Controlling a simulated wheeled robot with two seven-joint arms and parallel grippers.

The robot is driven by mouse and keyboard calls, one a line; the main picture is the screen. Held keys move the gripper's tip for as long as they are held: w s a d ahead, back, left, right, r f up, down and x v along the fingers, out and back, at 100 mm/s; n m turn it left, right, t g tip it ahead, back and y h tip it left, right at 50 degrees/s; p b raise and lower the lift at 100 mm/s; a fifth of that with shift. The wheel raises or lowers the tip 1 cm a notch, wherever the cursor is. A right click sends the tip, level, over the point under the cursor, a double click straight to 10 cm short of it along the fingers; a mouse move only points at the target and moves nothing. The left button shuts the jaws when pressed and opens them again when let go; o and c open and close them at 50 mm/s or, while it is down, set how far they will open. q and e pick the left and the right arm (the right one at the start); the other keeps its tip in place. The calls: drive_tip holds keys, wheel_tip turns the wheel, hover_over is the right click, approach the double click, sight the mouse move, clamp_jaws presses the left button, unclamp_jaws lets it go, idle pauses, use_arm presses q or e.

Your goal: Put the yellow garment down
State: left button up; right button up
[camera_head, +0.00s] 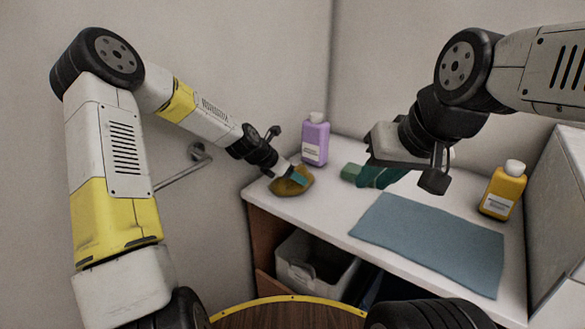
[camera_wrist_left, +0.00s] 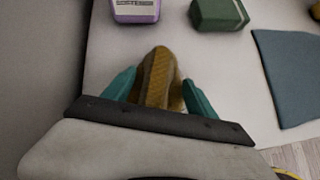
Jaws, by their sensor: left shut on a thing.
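The yellow garment (camera_head: 291,184) is a mustard-coloured bundle at the left end of the white counter in the head view. It also shows in the left wrist view (camera_wrist_left: 158,75), pinched between the two teal fingers. My left gripper (camera_head: 296,175) is shut on it. The garment is at the counter top; I cannot tell how much of it rests there. My right gripper (camera_head: 405,175) hangs above the counter, right of the garment. Its teal fingers show only partly, so its opening is unclear.
A purple bottle (camera_head: 315,140) stands behind the garment. A green block (camera_head: 351,172) lies to its right. A blue-grey cloth (camera_head: 430,243) lies flat on the counter (camera_head: 322,210), with a yellow bottle (camera_head: 503,190) beyond its right side. A white bin (camera_head: 312,278) sits below.

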use_arm(q)
drive_tip(key=o, duration=1.4)
drive_tip(key=shift+o, duration=0.2)
drive_tip(key=shift+s+a+r, duration=0.15)
drive_tip(key=shift+a+r, duration=0.15)
drive_tip(key=v, duration=1.1)
drive_tip(key=s+a+r+m+y, duration=0.1)
drive_tip(key=s+r+m, duration=0.3)
drive_tip(key=s+m, duration=0.4)
drive_tip(key=s+a+r+m+y, duration=0.2)
drive_tip(key=s+a+r+m, duration=0.2)
drive_tip(key=s+m, duration=0.5)
drive_tip(key=s+a+r+m+y, duration=0.1)
drive_tip(key=s+a+r+m, duration=0.2)
drive_tip(key=s+m, duration=0.6)
drive_tip(key=s+r, duration=0.2)
drive_tip(key=s, duration=0.1)
drive_tip(key=shift+s+r, duration=0.15)
drive_tip(key=shift+r, duration=0.05)
